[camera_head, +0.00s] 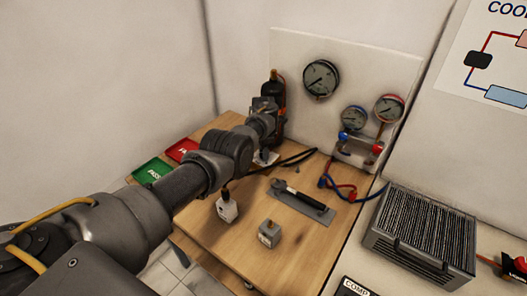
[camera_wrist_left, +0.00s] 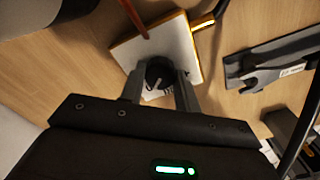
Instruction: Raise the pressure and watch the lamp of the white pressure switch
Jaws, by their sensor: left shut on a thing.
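The white pressure switch (camera_head: 228,209) appears to be the small pale box with a dark top on the wooden table; I cannot make out its lamp. My left gripper (camera_head: 266,125) is at the black upright apparatus (camera_head: 272,90) at the back of the table, and my arm hides part of it. In the left wrist view, my left gripper (camera_wrist_left: 160,88) is shut on a dark round part (camera_wrist_left: 158,73) above a white base plate (camera_wrist_left: 176,45). The large dial gauge (camera_head: 321,78) hangs on the white panel; its reading is too small to tell. My right gripper is out of view.
Two smaller gauges (camera_head: 354,118) (camera_head: 389,108) sit above a manifold with red and blue hoses. A grey block (camera_head: 269,232) and a tool on a grey mat (camera_head: 316,215) lie on the table. Green (camera_head: 153,171) and red (camera_head: 181,150) trays are left. A finned unit (camera_head: 420,240) stands right.

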